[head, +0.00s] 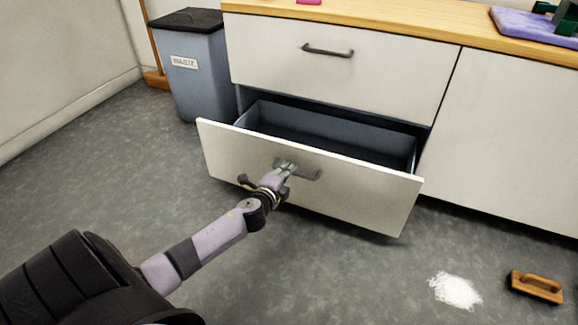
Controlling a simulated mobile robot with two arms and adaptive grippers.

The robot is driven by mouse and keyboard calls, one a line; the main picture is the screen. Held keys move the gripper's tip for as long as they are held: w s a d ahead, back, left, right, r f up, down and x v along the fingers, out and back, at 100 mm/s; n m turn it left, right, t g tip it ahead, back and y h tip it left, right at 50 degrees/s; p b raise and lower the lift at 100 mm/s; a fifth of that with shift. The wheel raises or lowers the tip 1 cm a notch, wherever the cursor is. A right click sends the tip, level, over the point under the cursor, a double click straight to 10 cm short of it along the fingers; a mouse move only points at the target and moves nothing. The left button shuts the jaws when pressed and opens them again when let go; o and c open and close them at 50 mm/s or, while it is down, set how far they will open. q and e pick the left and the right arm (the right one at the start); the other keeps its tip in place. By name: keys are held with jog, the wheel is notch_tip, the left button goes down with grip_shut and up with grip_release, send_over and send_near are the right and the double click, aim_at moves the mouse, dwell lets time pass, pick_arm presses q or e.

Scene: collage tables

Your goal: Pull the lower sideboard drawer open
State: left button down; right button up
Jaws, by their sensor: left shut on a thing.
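The lower sideboard drawer (352,196) stands well out from the sideboard in the head view, and its grey inside (330,137) shows with nothing visible in it. Its dark bar handle (308,174) is on the white front. My left gripper (287,166) is shut on the left part of this handle, and the fingers partly hide it. The upper drawer (390,65) is shut, with its own dark handle (328,51). My right gripper is not in view.
A grey bin (195,85) with a black lid stands left of the sideboard. On the floor at the lower right are a white powdery patch (456,291) and a wooden float-like tool (537,287). A purple mat (535,27) lies on the wooden top.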

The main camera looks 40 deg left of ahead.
pick_arm(q)
jog(key=shift+s, duration=0.1)
jog(key=c, duration=1.7)
grip_release()
jog(key=v, duration=1.2)
